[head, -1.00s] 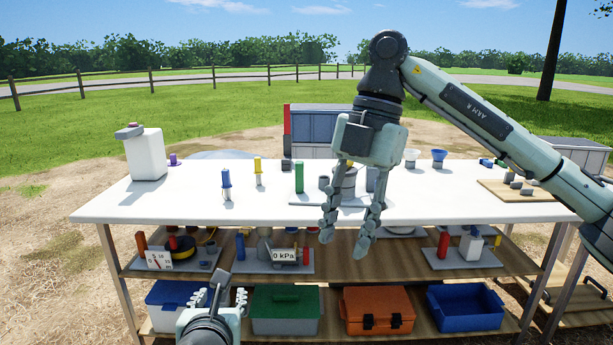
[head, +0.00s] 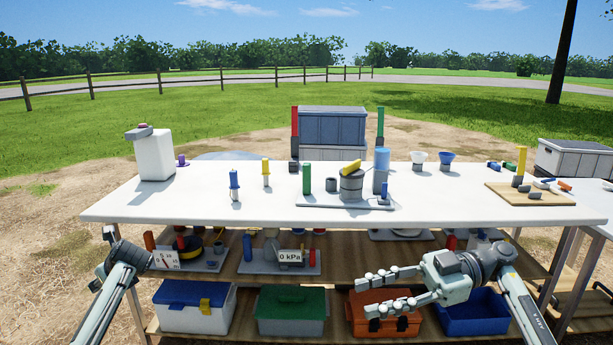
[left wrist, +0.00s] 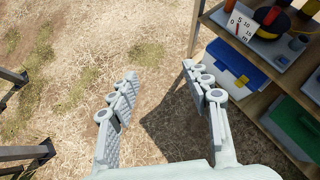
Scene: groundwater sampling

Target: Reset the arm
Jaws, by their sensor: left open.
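My right gripper (head: 366,297) is low in front of the bench, at the right of centre in the head view. Its two fingers point left, stand apart with nothing between them, and overlap the orange case (head: 402,325) in the picture. My left gripper (left wrist: 160,73) is open and empty in the left wrist view, over dry, grassy ground. In the head view my left arm is at the lower left, in front of the bench's left leg, and its fingers do not show clearly.
The white bench top (head: 260,204) carries a white jug (head: 153,158), colored bottles and a wooden board (head: 510,197). The lower shelves hold trays, a blue-lidded box (left wrist: 240,68), a green-lidded box (head: 290,325) and a blue bin (head: 470,322). Bench legs stand close to both arms.

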